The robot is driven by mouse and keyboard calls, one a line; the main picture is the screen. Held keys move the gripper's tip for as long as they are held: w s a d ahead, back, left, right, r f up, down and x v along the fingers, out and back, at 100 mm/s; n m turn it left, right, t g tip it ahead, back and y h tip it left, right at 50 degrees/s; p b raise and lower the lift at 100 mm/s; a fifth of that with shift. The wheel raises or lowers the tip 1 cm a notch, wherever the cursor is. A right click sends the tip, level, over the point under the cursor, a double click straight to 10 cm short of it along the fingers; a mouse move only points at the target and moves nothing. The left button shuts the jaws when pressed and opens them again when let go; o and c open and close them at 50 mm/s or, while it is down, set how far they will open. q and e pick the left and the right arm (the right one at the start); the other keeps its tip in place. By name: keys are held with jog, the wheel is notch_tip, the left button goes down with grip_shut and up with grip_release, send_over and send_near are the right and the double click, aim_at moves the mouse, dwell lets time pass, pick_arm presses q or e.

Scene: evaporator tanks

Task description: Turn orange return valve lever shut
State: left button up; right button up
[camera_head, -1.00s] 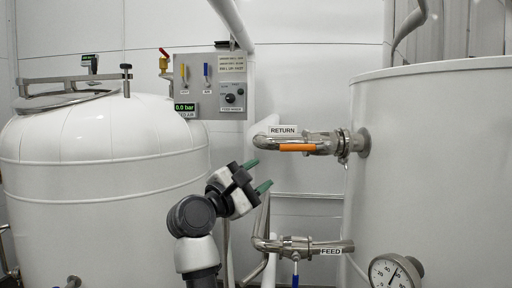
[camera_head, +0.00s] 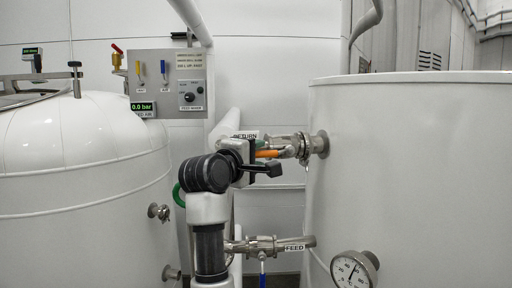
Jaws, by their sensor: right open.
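The orange return valve lever (camera_head: 268,153) lies roughly horizontal along the steel return pipe (camera_head: 285,142), left of the flange on the right tank. Its left part is hidden behind my right gripper (camera_head: 264,157). The gripper is open, with one finger above the lever and a dark part below it. The gripper overlaps the lever in the picture; I cannot tell whether they touch. The RETURN label (camera_head: 245,135) is partly covered by the gripper. My left gripper is not in view.
The right tank (camera_head: 410,170) and its dial gauge (camera_head: 354,269) stand right of my arm. The feed pipe (camera_head: 262,246) with a blue lever (camera_head: 262,273) runs below. A left tank (camera_head: 70,180) and a control panel (camera_head: 170,85) stand on the left.

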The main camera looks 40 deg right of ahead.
jog(key=shift+d, duration=0.25)
jog(key=shift+w, duration=0.1)
grip_shut()
